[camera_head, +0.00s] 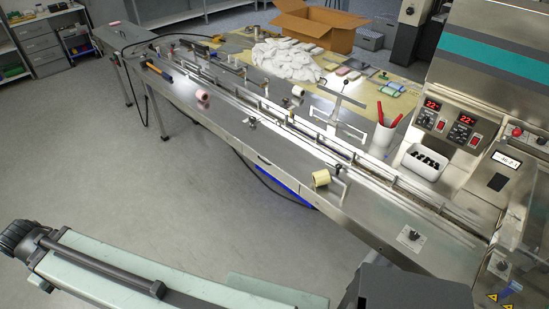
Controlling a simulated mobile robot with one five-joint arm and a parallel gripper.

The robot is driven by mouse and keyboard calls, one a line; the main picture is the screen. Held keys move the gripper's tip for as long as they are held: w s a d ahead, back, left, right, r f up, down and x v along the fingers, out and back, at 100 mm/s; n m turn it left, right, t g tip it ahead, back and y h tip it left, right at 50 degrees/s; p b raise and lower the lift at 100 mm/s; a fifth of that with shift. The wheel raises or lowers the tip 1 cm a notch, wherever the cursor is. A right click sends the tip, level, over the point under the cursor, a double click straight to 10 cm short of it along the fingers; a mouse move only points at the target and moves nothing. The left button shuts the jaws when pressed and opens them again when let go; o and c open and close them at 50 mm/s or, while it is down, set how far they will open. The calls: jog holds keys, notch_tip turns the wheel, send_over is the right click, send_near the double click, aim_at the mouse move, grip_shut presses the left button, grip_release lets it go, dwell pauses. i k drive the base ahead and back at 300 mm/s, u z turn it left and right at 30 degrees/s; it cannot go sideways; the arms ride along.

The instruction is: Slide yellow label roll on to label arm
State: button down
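A pale yellow label roll (321,178) sits at the front edge of the steel machine bed, right of the picture's middle. A small metal bracket (343,183) stands just right of it; I cannot tell whether they touch. A T-shaped metal arm (338,113) rises behind the roll, over the conveyor, with its cross bar apart from the roll. I cannot tell for sure which of these is the label arm. My pale green arm crosses the bottom of the picture, well in front of the machine. My gripper's fingertips do not show.
The long conveyor bed (232,120) runs from upper left to lower right, with raised rails. A pinkish roll (203,96) and a white roll (298,91) are farther along. A white cup (382,140) with red-handled tools stands behind. The grey floor (130,180) in front is clear.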

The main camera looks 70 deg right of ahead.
aim_at(321, 177)
jog(key=z, duration=0.5)
jog(key=i, duration=1.85)
jog(key=z, duration=1.15)
jog(key=k, duration=0.7)
jog(key=z, duration=0.2)
jog(key=i, duration=0.8)
jog(key=u, duration=0.2)
jog(key=k, duration=0.8)
jog(key=z, duration=0.2)
jog(key=i, duration=0.95)
jog(key=u, duration=0.05)
